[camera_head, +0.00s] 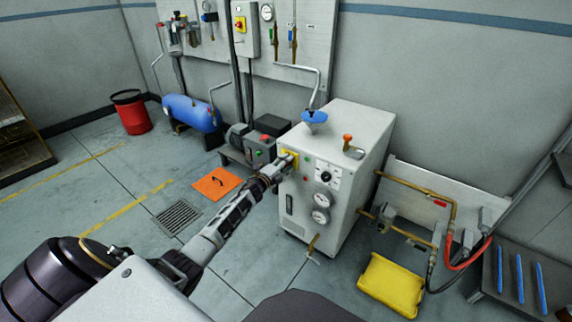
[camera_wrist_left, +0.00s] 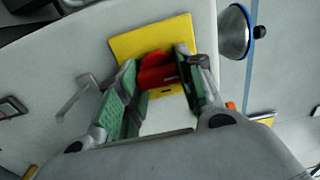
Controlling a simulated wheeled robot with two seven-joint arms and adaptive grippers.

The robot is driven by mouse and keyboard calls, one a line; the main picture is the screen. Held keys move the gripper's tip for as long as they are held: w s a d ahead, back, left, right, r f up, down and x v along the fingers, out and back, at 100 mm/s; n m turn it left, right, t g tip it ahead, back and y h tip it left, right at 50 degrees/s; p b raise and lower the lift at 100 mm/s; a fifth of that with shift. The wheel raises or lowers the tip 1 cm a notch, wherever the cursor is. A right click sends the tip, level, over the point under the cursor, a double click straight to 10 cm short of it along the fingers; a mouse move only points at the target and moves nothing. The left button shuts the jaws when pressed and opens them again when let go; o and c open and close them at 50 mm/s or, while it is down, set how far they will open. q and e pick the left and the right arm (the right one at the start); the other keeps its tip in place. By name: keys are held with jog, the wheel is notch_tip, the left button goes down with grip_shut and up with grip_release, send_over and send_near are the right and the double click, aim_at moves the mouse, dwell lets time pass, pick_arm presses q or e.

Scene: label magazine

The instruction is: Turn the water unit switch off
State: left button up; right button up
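The water unit (camera_head: 350,140) is a white cabinet with gauges and a dial on its front. Its switch is a red knob (camera_wrist_left: 158,72) on a yellow plate (camera_wrist_left: 150,38), seen in the left wrist view. In the head view the yellow plate (camera_head: 290,158) is at the cabinet's upper left front, and my gripper covers the knob. My left gripper (camera_head: 284,164) is at the plate. In the wrist view its green-padded fingers (camera_wrist_left: 160,78) stand apart on either side of the knob. Whether they touch it is hard to tell. My right gripper is not in view.
A blue funnel (camera_head: 314,117) and an orange-handled valve (camera_head: 348,140) stand on the cabinet top. Pipes (camera_head: 405,185) run at its right, with a yellow container (camera_head: 391,285) below. A motor unit (camera_head: 262,140) is behind left. Open floor lies left, with a drain grate (camera_head: 178,217).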

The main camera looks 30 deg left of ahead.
pick_arm(q)
jog(key=o, duration=0.4)
jog(key=shift+o, duration=0.2)
jog(key=s+a, duration=0.1)
jog(key=s, duration=1.1)
dwell(0.8)
dwell(0.6)
